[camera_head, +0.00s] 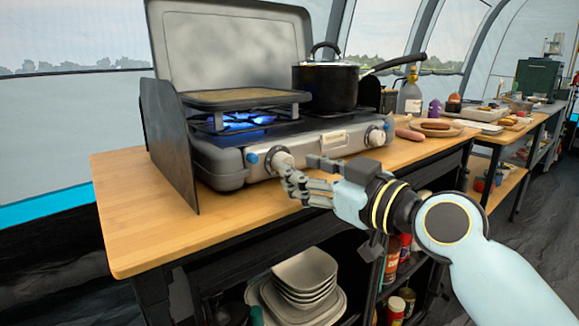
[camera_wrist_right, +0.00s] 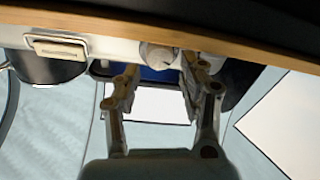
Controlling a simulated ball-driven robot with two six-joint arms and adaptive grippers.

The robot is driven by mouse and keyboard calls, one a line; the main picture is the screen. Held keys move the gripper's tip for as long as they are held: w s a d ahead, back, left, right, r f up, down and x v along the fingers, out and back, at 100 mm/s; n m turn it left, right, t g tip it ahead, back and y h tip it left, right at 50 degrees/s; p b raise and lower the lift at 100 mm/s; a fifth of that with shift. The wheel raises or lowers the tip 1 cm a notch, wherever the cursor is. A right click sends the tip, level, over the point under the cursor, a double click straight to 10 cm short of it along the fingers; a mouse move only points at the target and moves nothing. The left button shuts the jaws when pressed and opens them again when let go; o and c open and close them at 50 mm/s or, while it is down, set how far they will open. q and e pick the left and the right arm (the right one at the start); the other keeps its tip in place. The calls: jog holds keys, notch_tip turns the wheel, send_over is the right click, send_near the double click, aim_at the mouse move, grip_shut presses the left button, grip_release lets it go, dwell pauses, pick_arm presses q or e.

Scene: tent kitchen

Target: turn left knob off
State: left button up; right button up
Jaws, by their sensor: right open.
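The camp stove (camera_head: 228,160) stands on the wooden counter, its left knob (camera_head: 281,159) pale and round on the front panel. A blue flame (camera_head: 240,121) burns at the left burner, under the griddle. My right gripper (camera_head: 298,168) is at the stove's front, just beside the left knob. In the right wrist view the open fingers (camera_wrist_right: 160,72) point at a pale knob (camera_wrist_right: 157,55), which shows between the fingertips. I cannot tell if they touch it. The left gripper is not in view.
A black pot (camera_head: 326,87) with a long handle sits on the right burner. The right knob (camera_head: 376,137) is farther right on the front panel. Sausages and a plate (camera_head: 437,128) lie right of the stove. The counter's left front (camera_head: 140,215) is bare.

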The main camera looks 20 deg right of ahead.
jog(key=shift+x, duration=2)
jog(key=c, duration=0.9)
